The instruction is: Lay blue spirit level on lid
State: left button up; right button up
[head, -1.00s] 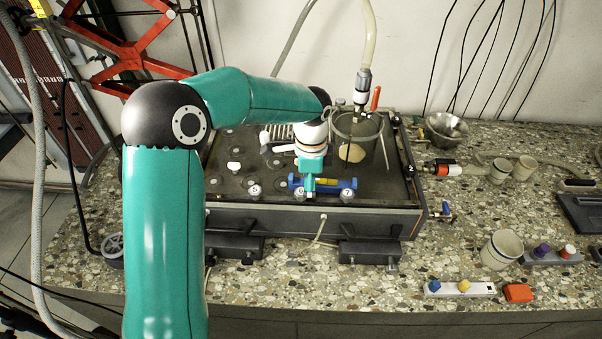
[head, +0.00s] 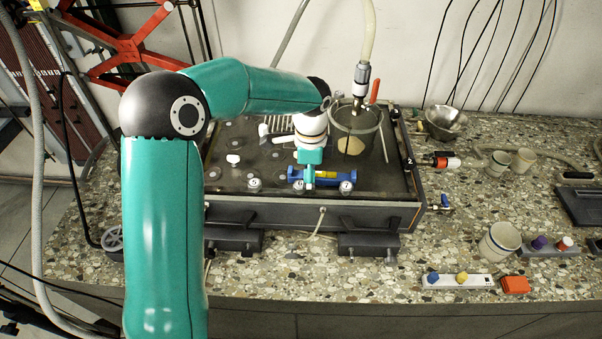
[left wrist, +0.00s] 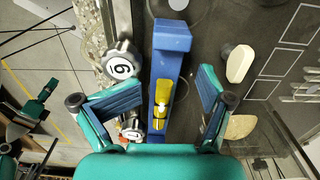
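The blue spirit level (head: 325,181) with a yellow middle lies on the dark lid (head: 222,178) of the tank, near its front edge, behind the numbered round knobs. In the left wrist view the level (left wrist: 173,37) runs lengthwise between the fingers of my left gripper (left wrist: 163,92). The fingers are spread, with a gap on both sides of the level, and do not touch it. In the head view my left gripper (head: 310,172) is just above the level and hides part of it. My right gripper is not in view.
Numbered knobs (left wrist: 121,66) stand close beside the level. A clear cylinder (head: 353,135) with a hose stands on the lid's back right. Cups, a metal bowl (head: 445,122) and a white strip with knobs (head: 458,281) are on the stone counter to the right.

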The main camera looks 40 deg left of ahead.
pick_arm(q)
jog(key=r, duration=0.6)
jog(key=shift+s+r, duration=0.35)
jog(key=shift+s, duration=0.05)
jog(key=shift+r, duration=0.6)
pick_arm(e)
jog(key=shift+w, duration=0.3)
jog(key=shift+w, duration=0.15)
pick_arm(q)
jog(key=shift+r, duration=0.1)
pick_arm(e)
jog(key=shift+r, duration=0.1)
